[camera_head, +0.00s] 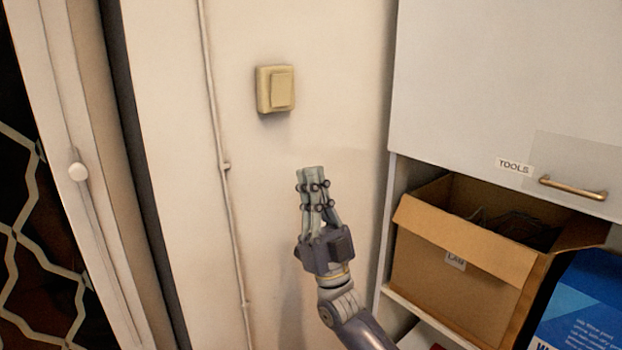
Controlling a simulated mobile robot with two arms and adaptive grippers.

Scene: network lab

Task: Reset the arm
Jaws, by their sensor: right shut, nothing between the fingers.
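My right gripper (313,172) is in the middle of the head view, pointing up in the picture. Its fingers are together with nothing between them. My right arm comes in from the bottom, right of the middle. A yellowish wall switch (275,89) is on the pale wall (335,45), above and a little left of the fingertips. The gripper appears apart from the switch. My left gripper is not in view.
A thin cable conduit (222,140) runs down the wall at left. At right are a grey cabinet (490,70) labelled TOOLS, an open cardboard box (440,275) on a shelf, and a blue box (585,310).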

